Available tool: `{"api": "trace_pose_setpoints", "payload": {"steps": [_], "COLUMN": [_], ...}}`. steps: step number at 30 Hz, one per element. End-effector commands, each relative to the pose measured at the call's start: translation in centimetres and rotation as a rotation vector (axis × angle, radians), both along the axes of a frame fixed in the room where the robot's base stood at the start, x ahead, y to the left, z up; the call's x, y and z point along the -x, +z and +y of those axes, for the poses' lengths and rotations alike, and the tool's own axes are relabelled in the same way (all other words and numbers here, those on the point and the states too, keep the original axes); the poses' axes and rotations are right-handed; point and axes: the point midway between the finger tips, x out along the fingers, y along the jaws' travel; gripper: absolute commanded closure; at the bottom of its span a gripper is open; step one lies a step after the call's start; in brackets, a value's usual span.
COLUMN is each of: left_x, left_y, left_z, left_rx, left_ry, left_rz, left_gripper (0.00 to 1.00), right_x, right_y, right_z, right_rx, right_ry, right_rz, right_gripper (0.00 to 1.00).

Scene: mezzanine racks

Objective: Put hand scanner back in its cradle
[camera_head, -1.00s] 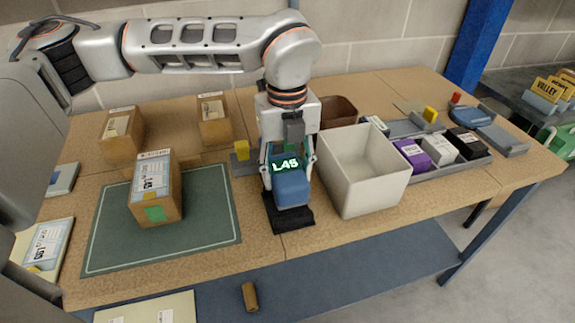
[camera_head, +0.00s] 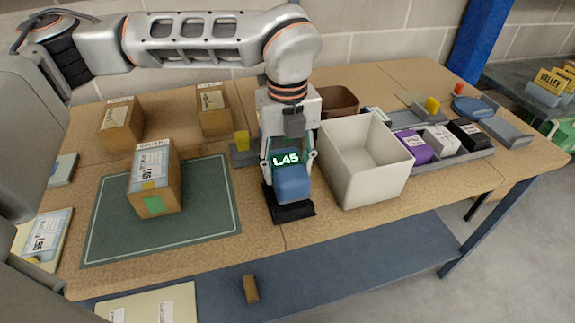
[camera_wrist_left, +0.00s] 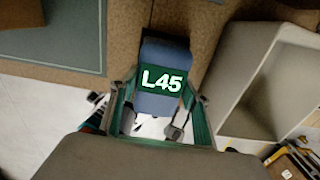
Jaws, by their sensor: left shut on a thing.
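The hand scanner (camera_head: 291,183) is blue with a lit screen that reads L45. My left gripper (camera_head: 289,168) is shut on it, with a finger on each side. The black cradle (camera_head: 293,212) is on the table at the front edge of the scanner. The scanner is upright at the cradle; whether it is fully seated is hidden. In the left wrist view the scanner (camera_wrist_left: 158,98) shows between the fingers of the gripper (camera_wrist_left: 160,112), screen toward the camera. My right gripper is not in view.
A pale open bin (camera_head: 362,190) stands close to the right of the gripper. A carton (camera_head: 154,180) stands on the green mat (camera_head: 208,215) to the left. Two more cartons are behind it. A tray (camera_head: 478,154) with small boxes is at the right.

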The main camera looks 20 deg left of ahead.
Motion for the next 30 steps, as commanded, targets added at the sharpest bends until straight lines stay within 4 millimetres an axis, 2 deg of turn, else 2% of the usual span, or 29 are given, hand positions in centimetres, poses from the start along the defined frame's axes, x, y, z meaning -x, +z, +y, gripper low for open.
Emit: {"api": "trace_pose_setpoints", "payload": {"steps": [30], "left_x": [0.0], "left_y": [-2.2], "left_z": [0.0], "left_rx": [0.001], "left_ry": [0.000], "left_rz": [-0.001], "left_gripper": [0.82], "right_x": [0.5], "right_y": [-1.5], "right_z": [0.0], "right_rx": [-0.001], "right_ry": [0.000], "right_rz": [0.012], "right_gripper": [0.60]}}
